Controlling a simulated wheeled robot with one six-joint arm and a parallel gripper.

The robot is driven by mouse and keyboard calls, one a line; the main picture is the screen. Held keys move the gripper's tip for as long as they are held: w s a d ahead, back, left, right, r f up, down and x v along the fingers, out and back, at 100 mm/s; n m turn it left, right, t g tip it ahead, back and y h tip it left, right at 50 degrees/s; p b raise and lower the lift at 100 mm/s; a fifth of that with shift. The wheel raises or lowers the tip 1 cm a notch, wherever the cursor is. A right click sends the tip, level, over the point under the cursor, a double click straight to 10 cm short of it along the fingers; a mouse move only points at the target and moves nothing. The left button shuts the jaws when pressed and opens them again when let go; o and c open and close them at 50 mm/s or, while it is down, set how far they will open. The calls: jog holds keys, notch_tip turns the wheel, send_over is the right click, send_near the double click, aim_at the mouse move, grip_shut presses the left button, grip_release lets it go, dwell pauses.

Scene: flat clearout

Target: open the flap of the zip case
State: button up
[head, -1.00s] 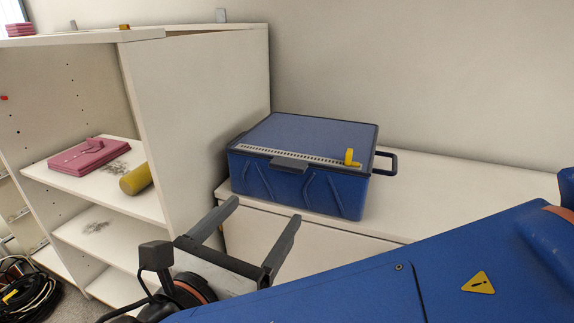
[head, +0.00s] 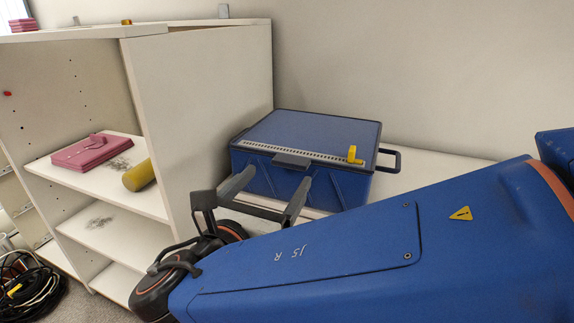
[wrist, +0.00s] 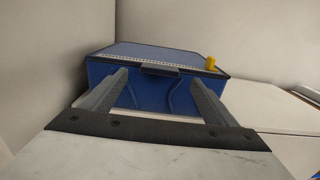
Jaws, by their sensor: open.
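The blue zip case (head: 350,185) stands on the low white cabinet against the wall. Its flap (head: 318,131) lies flat and closed on top, with a pale zip strip along the front edge. A yellow zip pull (head: 355,154) stands at the right end of the strip. A dark front tab (head: 291,161) juts out at the middle of the front edge. My gripper (head: 272,182) is open and empty in front of the case's front face. In the wrist view the case (wrist: 150,92) lies straight ahead, with the tab (wrist: 160,70) between the two fingers in the picture. Any contact cannot be told.
A white shelf unit (head: 205,110) rises close to the left of the case. Its shelves hold a pink folder (head: 92,151) and a yellow cylinder (head: 137,176). The cabinet top (head: 440,168) is free to the right. Black cables (head: 30,285) lie on the floor at left.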

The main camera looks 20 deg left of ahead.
aim_at(288, 164)
jog(key=shift+w+d, duration=0.15)
jog(key=shift+w, duration=1.6)
jog(key=shift+w+d, duration=0.15)
jog(key=shift+w, duration=1.6)
